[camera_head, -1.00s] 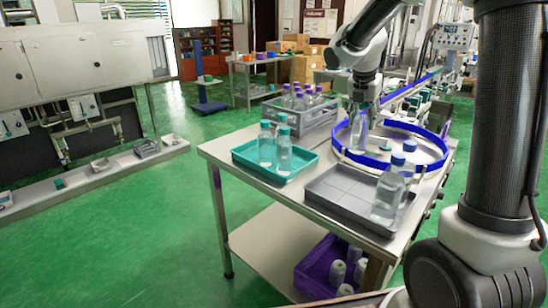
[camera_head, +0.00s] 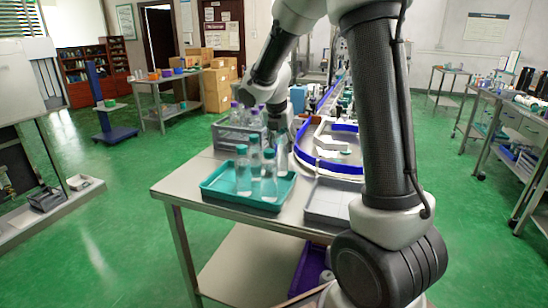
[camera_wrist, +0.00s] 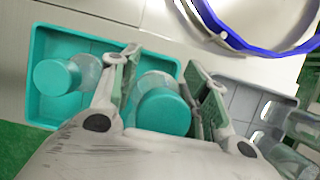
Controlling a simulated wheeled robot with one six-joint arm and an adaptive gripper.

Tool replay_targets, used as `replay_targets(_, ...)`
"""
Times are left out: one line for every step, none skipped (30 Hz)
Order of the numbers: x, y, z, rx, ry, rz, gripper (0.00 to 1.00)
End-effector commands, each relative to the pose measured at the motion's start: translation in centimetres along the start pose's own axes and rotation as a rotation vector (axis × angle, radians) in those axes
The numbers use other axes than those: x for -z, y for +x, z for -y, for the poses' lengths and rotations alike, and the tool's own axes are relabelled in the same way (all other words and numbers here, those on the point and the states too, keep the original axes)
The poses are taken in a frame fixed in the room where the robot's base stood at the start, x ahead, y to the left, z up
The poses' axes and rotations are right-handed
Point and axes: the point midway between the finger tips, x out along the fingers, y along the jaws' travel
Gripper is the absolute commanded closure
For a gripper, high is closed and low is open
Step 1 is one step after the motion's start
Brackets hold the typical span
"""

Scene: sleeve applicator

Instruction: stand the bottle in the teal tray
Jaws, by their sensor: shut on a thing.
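My gripper (camera_head: 282,140) is at the tray's back right side, partly behind the bottles. In the wrist view my gripper (camera_wrist: 163,75) is shut on a clear bottle with a teal cap (camera_wrist: 163,110), which looks upright. The held bottle (camera_head: 282,163) shows at the tray's right edge in the head view. I cannot tell whether its base touches anything. Another teal-capped bottle (camera_wrist: 60,76) stands left in the tray (camera_wrist: 40,50).
A grey tray (camera_head: 325,205) is right of the teal tray; bottles (camera_wrist: 290,155) lie over it in the wrist view. A blue-rimmed ring (camera_head: 335,166) is behind it. A grey crate (camera_head: 225,137) with bottles stands behind the teal tray.

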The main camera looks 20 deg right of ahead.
Motion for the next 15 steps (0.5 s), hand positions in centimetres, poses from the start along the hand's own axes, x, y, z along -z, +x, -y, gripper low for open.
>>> replay_targets(0.2, 0.4, 0.0, 0.001, 0.000, -0.001, 0.87)
replay_targets(0.3, 0.8, 0.1, 0.002, -0.002, -0.001, 0.87)
replay_targets(0.6, 1.3, 0.1, 0.002, -0.001, -0.002, 0.87)
replay_targets(0.8, 1.7, 0.1, 0.002, -0.001, -0.003, 0.87)
replay_targets(0.9, 2.2, 0.1, 0.003, -0.002, -0.002, 0.87)
replay_targets(1.2, 2.8, 0.1, 0.003, -0.001, -0.002, 0.87)
replay_targets(1.3, 3.1, 0.1, 0.003, -0.002, -0.001, 0.87)
replay_targets(1.4, 3.4, 0.1, 0.002, 0.000, -0.001, 0.87)
replay_targets(1.5, 3.6, 0.0, 0.000, -0.001, 0.000, 0.87)
replay_targets(1.5, 3.7, 0.0, -0.001, -0.001, 0.000, 0.87)
replay_targets(1.6, 3.8, 0.0, -0.001, 0.000, 0.000, 0.87)
replay_targets(1.6, 3.8, 0.0, -0.001, 0.000, 0.001, 0.87)
replay_targets(1.6, 3.8, 0.0, -0.001, 0.000, 0.001, 0.87)
replay_targets(1.5, 3.8, 0.0, -0.001, 0.000, 0.001, 0.87)
replay_targets(1.5, 3.8, 0.0, -0.001, 0.000, 0.001, 0.87)
